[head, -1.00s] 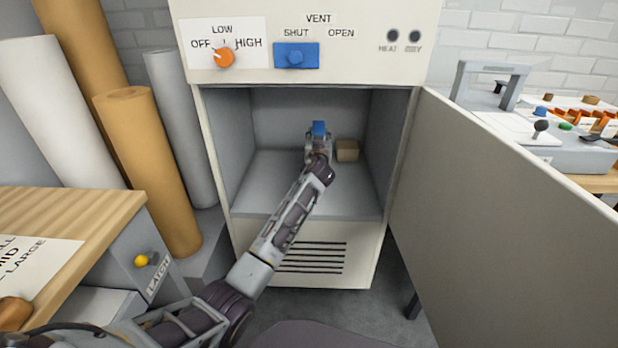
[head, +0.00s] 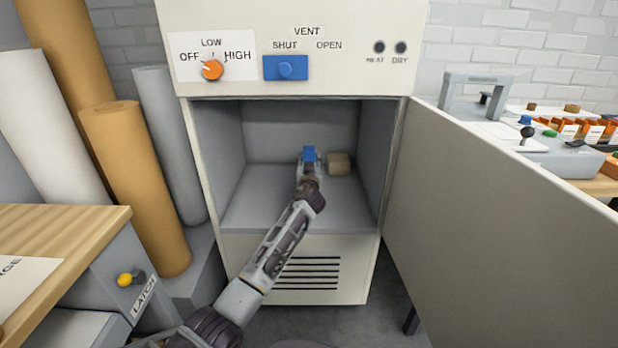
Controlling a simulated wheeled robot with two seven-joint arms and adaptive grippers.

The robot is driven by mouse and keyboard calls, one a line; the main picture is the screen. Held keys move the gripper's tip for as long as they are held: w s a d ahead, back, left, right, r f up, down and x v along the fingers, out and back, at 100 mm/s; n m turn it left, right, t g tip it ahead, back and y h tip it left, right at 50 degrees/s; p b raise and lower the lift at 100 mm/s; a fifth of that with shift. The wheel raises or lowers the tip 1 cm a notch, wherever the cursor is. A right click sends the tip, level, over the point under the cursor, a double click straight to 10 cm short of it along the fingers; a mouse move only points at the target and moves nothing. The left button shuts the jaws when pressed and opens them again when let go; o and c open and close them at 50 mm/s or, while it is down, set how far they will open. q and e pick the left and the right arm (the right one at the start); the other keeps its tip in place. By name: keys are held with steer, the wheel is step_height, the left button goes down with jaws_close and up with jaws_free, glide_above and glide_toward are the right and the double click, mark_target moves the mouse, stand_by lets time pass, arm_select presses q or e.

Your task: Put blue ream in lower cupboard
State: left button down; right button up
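The lower cupboard (head: 250,206) is open, with its large door (head: 500,210) swung out to the right. My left arm comes in from the bottom left and reaches inside. My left gripper (head: 309,162) is at the far end of that arm, with its fingers around the small blue ream (head: 309,152). The ream is inside the cupboard, toward the back. The gripper partly hides it, and I cannot tell whether it touches the floor. My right gripper is not in view.
A tan block (head: 339,163) sits inside the cupboard, just right of the blue ream. Tall rolls (head: 135,185) stand at the left beside a wooden bench (head: 60,230). A grey machine (head: 560,150) stands behind the door. The cupboard floor's front is mostly clear.

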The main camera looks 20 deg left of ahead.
arm_select(q)
steer(key=shift+r, duration=0.2)
steer(key=shift+f+b, duration=1.1)
steer(key=shift+f, duration=1.4)
steer(key=c, duration=1.3)
jaws_free()
steer(key=shift+f, duration=0.25)
steer(key=o, duration=0.4)
steer(key=shift+s+r, duration=0.15)
steer(key=shift+p+v, duration=1)
steer(key=shift+v, duration=1.95)
steer(key=shift+p+v, duration=0.6)
steer(key=shift+v, duration=2.35)
